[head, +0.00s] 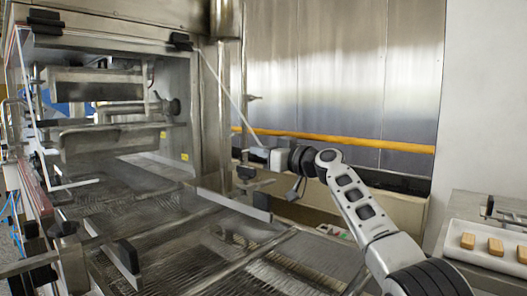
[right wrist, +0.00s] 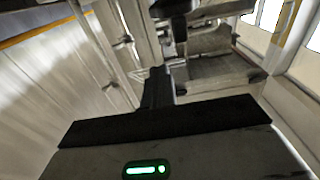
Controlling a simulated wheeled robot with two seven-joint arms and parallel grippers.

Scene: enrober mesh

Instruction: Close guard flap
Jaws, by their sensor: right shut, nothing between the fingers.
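The guard flap (head: 222,88) appears to be a clear panel hung from black hinges at the top of the enrober opening. Only its pale edges show well in the head view: one slants down at the left, one slants down at the right. It seems to stand tilted outward from the opening; the exact angle is hard to tell. My right gripper (head: 257,155) is shut and empty near the lower end of the right edge; I cannot tell whether it touches. In the right wrist view its shut fingers (right wrist: 157,87) point toward the machine. My left gripper is not in view.
The steel enrober housing (head: 211,110) surrounds the opening. A wire mesh belt (head: 190,240) with rails and black clamps (head: 128,256) lies in front. A white tray (head: 485,258) with several brown pieces (head: 495,246) stands at right. An orange rail (head: 390,144) runs along the back wall.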

